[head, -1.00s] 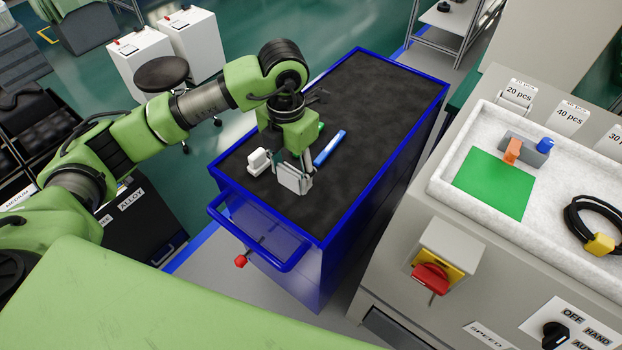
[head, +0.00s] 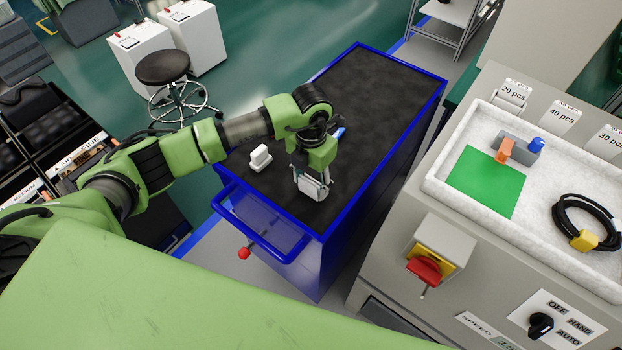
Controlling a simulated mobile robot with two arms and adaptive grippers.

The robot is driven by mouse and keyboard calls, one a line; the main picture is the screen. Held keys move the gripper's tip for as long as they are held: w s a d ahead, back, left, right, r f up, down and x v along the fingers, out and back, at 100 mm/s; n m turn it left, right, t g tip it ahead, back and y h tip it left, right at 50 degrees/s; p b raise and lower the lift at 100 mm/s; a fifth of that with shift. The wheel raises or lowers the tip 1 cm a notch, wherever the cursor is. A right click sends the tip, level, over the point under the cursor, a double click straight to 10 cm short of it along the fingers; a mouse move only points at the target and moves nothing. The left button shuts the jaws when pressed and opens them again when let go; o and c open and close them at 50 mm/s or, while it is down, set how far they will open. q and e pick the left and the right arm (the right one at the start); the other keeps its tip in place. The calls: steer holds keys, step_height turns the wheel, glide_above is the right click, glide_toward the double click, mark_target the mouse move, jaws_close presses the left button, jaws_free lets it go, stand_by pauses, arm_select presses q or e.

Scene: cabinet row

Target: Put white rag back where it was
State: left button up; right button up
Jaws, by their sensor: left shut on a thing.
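My left gripper (head: 311,176) is over the near end of the blue cart's dark top (head: 375,95), pointing down. It is shut on a small, flat, pale grey-white folded piece, which looks like the white rag (head: 313,188). The rag hangs low between the fingers, close to the cart top; I cannot tell whether it touches. My right gripper is not in view.
A small white block-like object (head: 260,157) stands on the cart left of my gripper. A blue tool (head: 339,132) is partly hidden behind my wrist. The far half of the cart top is clear. A grey cabinet (head: 400,235) with a white tray (head: 480,215) stands at right.

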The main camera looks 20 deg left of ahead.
mark_target(311, 180)
arm_select(q)
steer(key=shift+f, duration=0.2)
steer(key=o, duration=1)
steer(key=shift+r, duration=0.1)
steer(key=shift+o, duration=0.4)
steer(key=shift+r, duration=0.2)
steer(key=shift+w+r, duration=0.1)
steer(key=shift+r, duration=0.15)
step_height(311, 180, up, 11)
steer(key=b, duration=0.3)
steer(key=shift+r+b, duration=0.2)
steer(key=shift+b, duration=0.2)
